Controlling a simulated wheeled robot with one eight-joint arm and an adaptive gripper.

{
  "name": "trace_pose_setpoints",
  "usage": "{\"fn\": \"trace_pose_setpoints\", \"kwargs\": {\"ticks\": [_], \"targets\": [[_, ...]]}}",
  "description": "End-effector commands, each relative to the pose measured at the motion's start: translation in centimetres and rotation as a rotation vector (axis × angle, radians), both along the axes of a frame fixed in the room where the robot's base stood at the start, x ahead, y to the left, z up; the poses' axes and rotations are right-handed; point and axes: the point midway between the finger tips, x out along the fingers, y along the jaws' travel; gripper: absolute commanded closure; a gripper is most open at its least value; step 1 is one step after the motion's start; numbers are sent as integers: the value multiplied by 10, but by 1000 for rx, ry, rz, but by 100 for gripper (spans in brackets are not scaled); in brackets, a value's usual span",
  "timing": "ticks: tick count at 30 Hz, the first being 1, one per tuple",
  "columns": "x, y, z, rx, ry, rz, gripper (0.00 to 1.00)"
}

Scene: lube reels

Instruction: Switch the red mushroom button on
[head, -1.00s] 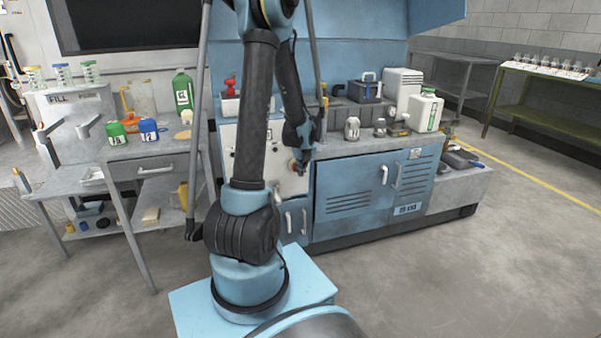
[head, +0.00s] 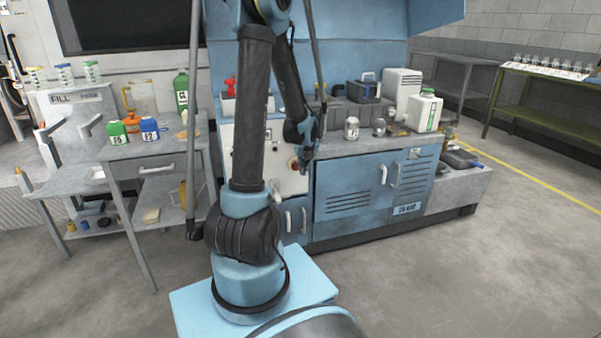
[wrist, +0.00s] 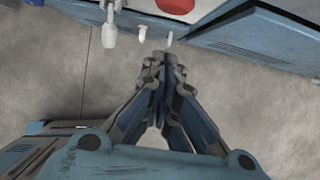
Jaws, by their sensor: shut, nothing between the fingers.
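The red mushroom button (head: 293,163) sits on the pale control panel (head: 285,183) at the left of the blue bench. In the head view it is small and partly hidden by my gripper (head: 304,168). In the wrist view the red button (wrist: 176,5) is at the top edge, cut off by the frame. My gripper (wrist: 162,58) is shut and empty, its fingertips together below the button in that view. From these views I cannot tell whether the fingertips touch the button or its panel.
Blue cabinet doors (head: 345,190) with pale handles stand right of the panel. A grey side table (head: 145,150) with bottles is at the left. Jars and a white jug (head: 423,110) stand on the bench top. The floor (head: 430,270) at the front right is clear.

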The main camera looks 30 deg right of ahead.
Motion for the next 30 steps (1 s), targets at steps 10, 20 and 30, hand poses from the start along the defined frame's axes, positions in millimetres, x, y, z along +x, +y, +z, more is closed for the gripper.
{"fn": "trace_pose_setpoints", "kwargs": {"ticks": [10, 20, 30], "targets": [[-16, 3, 39, 0, 0, -3, 100], [-24, 6, 64, 1, 0, 1, 100], [-25, 7, 67, 0, 0, 2, 100]]}}
